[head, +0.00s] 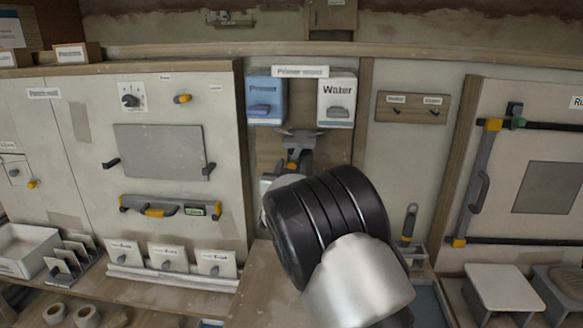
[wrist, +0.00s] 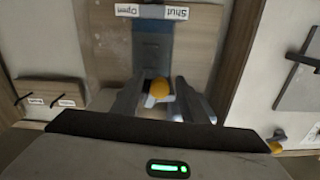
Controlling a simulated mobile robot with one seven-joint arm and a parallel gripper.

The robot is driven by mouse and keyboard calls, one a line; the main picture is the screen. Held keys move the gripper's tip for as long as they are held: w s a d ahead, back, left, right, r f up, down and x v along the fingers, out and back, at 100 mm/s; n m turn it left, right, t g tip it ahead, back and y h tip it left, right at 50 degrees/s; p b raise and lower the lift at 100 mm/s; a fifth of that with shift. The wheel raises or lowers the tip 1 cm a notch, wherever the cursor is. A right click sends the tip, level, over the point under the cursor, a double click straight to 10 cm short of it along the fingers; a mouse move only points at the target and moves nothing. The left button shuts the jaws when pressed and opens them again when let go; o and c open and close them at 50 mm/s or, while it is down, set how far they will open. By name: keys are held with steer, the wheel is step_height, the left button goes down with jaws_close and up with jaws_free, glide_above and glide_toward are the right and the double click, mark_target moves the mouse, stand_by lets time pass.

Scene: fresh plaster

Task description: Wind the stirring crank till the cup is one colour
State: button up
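In the wrist view, my gripper (wrist: 159,84) has its two fingers apart. A round yellow-orange knob (wrist: 158,89) shows between them, with a small gap seeming to remain on each side. I cannot tell if this knob belongs to the stirring crank. In the head view, my gripper (head: 299,148) is at the mixer niche, below the blue Primer box (head: 264,92) and the white Water box (head: 337,92). The sign above reads "Primer mixer" (head: 300,71). My arm covers the lower niche. No cup or its contents can be made out in either view.
A blue-grey strip (wrist: 152,45) under "Open" and "Shut" labels shows in the wrist view. A left cabinet (head: 205,105) and a right panel with a grey-yellow handle (head: 482,185) flank the niche. A tool (head: 410,222) stands right of my arm.

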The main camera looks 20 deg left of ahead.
steer(key=shift+w, duration=0.1)
jaws_close()
steer(key=shift+n, duration=0.3)
